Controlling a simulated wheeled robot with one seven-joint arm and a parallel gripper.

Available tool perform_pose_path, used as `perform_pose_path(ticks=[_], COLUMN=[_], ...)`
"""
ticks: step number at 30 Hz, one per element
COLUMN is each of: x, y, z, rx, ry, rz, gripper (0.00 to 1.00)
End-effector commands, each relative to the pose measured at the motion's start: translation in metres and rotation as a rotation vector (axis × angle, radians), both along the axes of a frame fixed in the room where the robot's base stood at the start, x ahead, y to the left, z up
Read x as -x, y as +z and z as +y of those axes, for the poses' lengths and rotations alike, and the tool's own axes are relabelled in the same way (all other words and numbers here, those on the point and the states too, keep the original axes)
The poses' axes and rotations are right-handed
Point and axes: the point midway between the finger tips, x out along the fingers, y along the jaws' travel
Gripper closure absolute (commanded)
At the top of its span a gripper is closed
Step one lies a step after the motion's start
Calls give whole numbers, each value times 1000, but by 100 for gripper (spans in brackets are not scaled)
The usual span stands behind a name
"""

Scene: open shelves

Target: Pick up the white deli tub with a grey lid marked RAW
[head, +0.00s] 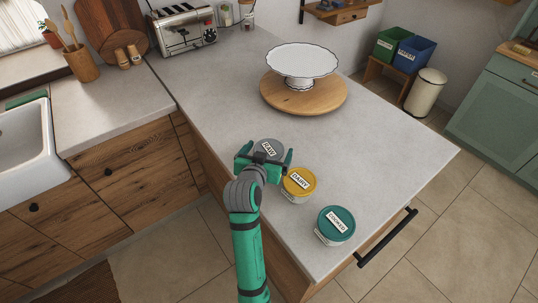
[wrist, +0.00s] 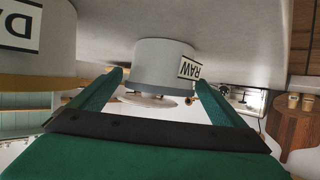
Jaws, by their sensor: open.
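The white deli tub with a grey lid marked RAW (head: 267,146) stands on the grey counter, partly hidden behind my gripper in the head view. My gripper (head: 264,158) is open and empty, with one finger to each side of the tub. In the wrist view, which appears upside down, the white tub (wrist: 162,62) with its RAW label sits centred between the two green fingertips (wrist: 163,74). I cannot tell whether the fingers reach past its near side; a gap shows on at least the right.
A yellow-lidded tub marked DAIRY (head: 298,184) stands close to my gripper's right finger. A teal-lidded tub (head: 336,225) stands nearer the counter's front edge. A white cake stand (head: 302,62) on a round wooden board (head: 330,98) is farther back. The counter (head: 385,150) to the right is clear.

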Motion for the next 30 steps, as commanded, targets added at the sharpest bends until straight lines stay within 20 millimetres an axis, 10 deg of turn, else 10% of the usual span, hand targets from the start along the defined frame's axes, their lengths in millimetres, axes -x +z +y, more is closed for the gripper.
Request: perform_pose_path(ticks=[8,14,30], x=[-2,-2,-3], y=[-1,-1,17], z=[-1,-1,-2], rx=[0,0,0], ry=[0,0,-2], rz=[-1,0,-4], gripper=[8,53,53])
